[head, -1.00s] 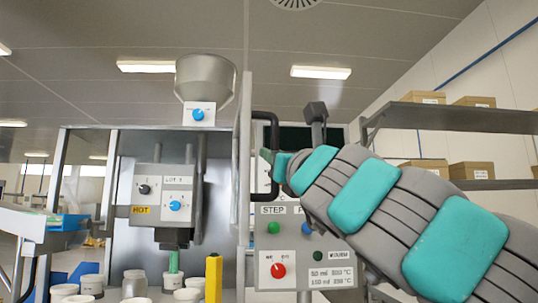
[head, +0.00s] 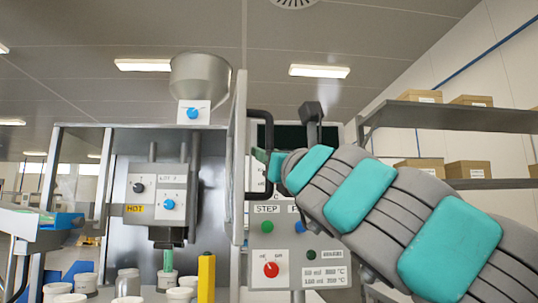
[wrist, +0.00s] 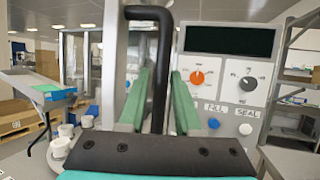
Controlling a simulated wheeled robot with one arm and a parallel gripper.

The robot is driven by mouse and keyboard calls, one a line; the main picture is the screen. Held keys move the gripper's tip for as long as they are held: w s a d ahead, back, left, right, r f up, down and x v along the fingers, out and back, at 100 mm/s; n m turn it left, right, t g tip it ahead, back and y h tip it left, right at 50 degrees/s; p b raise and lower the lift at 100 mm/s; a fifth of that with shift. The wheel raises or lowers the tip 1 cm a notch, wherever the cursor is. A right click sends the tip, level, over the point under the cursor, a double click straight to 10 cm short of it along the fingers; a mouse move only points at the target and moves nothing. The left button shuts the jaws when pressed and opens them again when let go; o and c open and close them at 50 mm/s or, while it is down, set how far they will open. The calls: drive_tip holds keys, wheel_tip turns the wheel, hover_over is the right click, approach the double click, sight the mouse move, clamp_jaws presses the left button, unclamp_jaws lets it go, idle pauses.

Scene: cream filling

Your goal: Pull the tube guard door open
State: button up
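The tube guard door (head: 239,170) is an upright clear panel on the machine front, seen nearly edge-on in the head view. Its black bar handle (head: 262,116) stands out on the right side. My gripper (head: 267,168) is at the handle's lower half, reaching in from the right. In the wrist view the upright handle bar (wrist: 162,60) runs between the two green fingers of my gripper (wrist: 160,85). The head view hides part of the contact behind my gripper.
A control panel (head: 297,240) with knobs and buttons is right behind my gripper. The filling head (head: 160,195) and hopper (head: 200,75) are to the left, with white cups (head: 85,285) below. A yellow post (head: 206,275) stands near the door. Shelves with boxes (head: 468,170) are at right.

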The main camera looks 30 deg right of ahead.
drive_tip(key=d+v, duration=0.1)
drive_tip(key=v, duration=0.6)
drive_tip(key=shift+s+a+f, duration=0.2)
drive_tip(key=shift+s+a, duration=0.15)
drive_tip(key=shift+a, duration=0.15)
